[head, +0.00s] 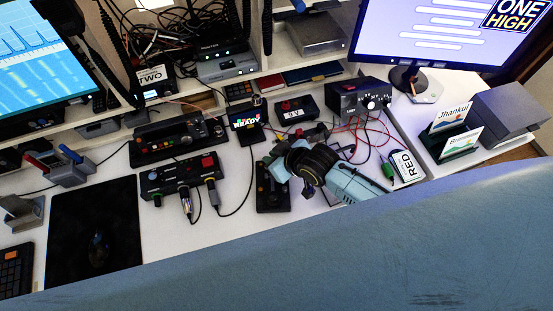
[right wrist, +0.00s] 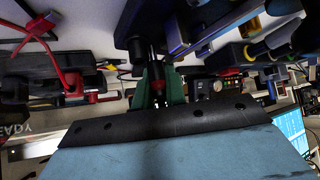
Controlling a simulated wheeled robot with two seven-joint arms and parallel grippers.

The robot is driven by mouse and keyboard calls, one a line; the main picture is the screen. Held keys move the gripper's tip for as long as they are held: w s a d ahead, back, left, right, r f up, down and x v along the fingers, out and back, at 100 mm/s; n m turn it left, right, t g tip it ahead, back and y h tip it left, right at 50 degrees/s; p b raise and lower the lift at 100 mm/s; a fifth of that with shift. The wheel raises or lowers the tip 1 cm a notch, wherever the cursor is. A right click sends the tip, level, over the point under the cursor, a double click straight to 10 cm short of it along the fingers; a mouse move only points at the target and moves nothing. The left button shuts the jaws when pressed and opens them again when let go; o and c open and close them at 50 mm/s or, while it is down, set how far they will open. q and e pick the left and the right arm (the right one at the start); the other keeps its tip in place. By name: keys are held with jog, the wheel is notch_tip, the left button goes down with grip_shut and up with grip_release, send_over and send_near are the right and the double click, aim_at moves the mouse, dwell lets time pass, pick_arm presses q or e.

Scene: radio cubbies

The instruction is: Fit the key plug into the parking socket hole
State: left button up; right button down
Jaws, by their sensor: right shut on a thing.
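My right gripper (head: 283,163) reaches in from the right, low over the middle of the desk. In the right wrist view its green fingertips (right wrist: 157,85) are shut on a narrow dark piece with a red band (right wrist: 156,71), which looks like the key plug. In the head view the gripper hides this piece. A black control box (head: 180,178) stands left of the gripper, with two cable plugs in its front side. A small black unit (head: 271,196) lies just below the gripper. I cannot tell which hole is the parking socket. My left gripper is not in view.
A 9V box (head: 293,108), a black power unit (head: 361,97) with red leads, and a small READY screen (head: 246,118) stand behind the gripper. A black mat (head: 95,230) lies at left. A large blue surface covers the foreground.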

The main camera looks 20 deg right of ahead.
notch_tip(320, 180, up, 10)
jog(key=f+p, duration=0.1)
jog(key=p, duration=0.1)
jog(key=shift+m+t+h, duration=0.3)
jog(key=shift+m+h, duration=0.1)
jog(key=shift+m, duration=0.2)
jog(key=shift+d+f+b, duration=0.25)
jog(key=shift+f+b, duration=0.2)
jog(key=shift+f, duration=0.55)
jog(key=shift+d+f+b, duration=0.3)
jog(key=shift+f+b, duration=0.15)
jog(key=shift+f, duration=0.5)
jog(key=shift+d+f+b, duration=0.25)
jog(key=shift+f+b, duration=0.2)
jog(key=shift+f, duration=0.55)
jog(key=shift+r+p, duration=0.1)
jog(key=shift+p, duration=0.35)
jog(key=shift+p, duration=0.45)
jog(key=shift+p, duration=0.35)
